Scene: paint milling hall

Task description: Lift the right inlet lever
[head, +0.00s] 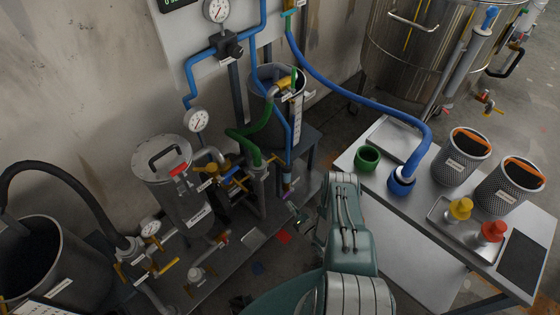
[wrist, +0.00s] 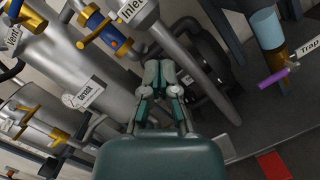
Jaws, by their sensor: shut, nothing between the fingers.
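The inlet valve has a blue body (wrist: 112,38) with a yellow lever (wrist: 94,22), on the pipework at the upper left of the wrist view. A pipe beside it carries an "Inlet" label (wrist: 131,9). In the head view, blue and yellow valve parts (head: 236,177) sit right of the steel filter vessel (head: 172,185). Which lever is the right inlet one is unclear. My gripper (wrist: 163,72) is shut and empty in the wrist view, its tips below and right of the blue valve in the picture. No contact with the lever shows.
A trap valve with a purple handle (wrist: 272,77) hangs at the right. A vent valve (wrist: 14,8) is at the far left. A steel table (head: 415,225) with perforated baskets stands right of my arm. A green hose (head: 262,120) runs above the valves.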

